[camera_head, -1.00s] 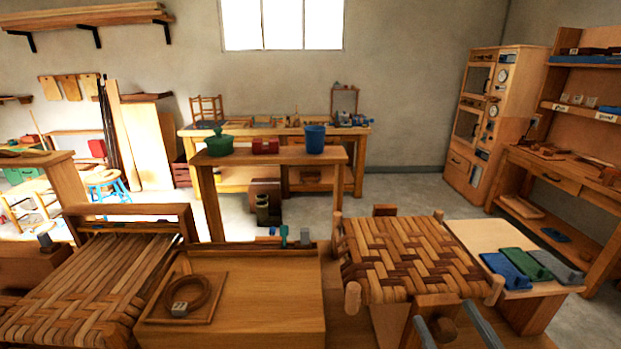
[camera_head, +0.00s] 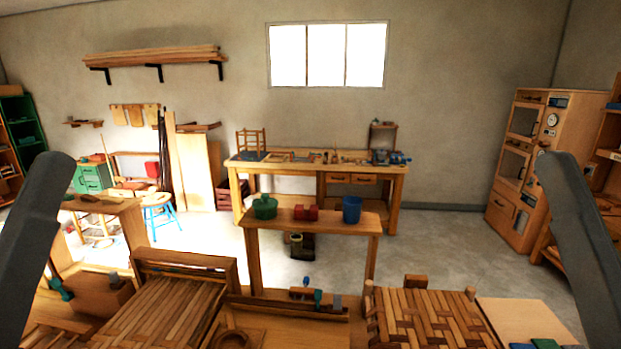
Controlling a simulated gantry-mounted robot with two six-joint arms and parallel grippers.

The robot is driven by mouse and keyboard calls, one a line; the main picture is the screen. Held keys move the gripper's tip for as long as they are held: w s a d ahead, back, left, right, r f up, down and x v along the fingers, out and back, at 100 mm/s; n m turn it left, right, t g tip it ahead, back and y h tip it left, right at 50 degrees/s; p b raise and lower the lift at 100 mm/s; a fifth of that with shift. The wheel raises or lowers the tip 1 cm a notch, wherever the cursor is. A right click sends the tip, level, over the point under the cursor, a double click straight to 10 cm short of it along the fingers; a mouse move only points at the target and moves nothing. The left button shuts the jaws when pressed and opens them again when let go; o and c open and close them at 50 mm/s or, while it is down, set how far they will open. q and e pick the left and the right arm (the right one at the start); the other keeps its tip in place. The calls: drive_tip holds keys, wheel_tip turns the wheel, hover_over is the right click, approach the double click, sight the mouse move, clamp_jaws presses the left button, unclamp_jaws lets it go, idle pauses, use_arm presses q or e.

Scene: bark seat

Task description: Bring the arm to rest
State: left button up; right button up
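A dark grey link of my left arm (camera_head: 32,240) stands at the left edge of the head view, leaning to the right at its top. A matching link of my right arm (camera_head: 582,240) stands at the right edge, leaning to the left at its top. Neither gripper shows in the view, so I cannot see their fingers or whether they hold anything. A woven bark seat (camera_head: 430,315) lies at the lower right, and a larger woven panel (camera_head: 160,308) lies at the lower left. Both are cut off by the bottom edge.
A small wooden stand (camera_head: 310,222) holds a green pot (camera_head: 265,207), a red item (camera_head: 306,213) and a blue cup (camera_head: 352,210). A long workbench (camera_head: 400,180) is behind it, and a wooden cabinet (camera_head: 512,170) stands at the right. Floor shows between them.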

wheel_tip(320, 180, up, 22)
drive_tip(key=f+p, duration=0.1)
drive_tip(key=p, duration=1.7)
wheel_tip(320, 180, down, 38)
drive_tip(key=b, duration=3.9)
drive_tip(key=shift+f, duration=0.15)
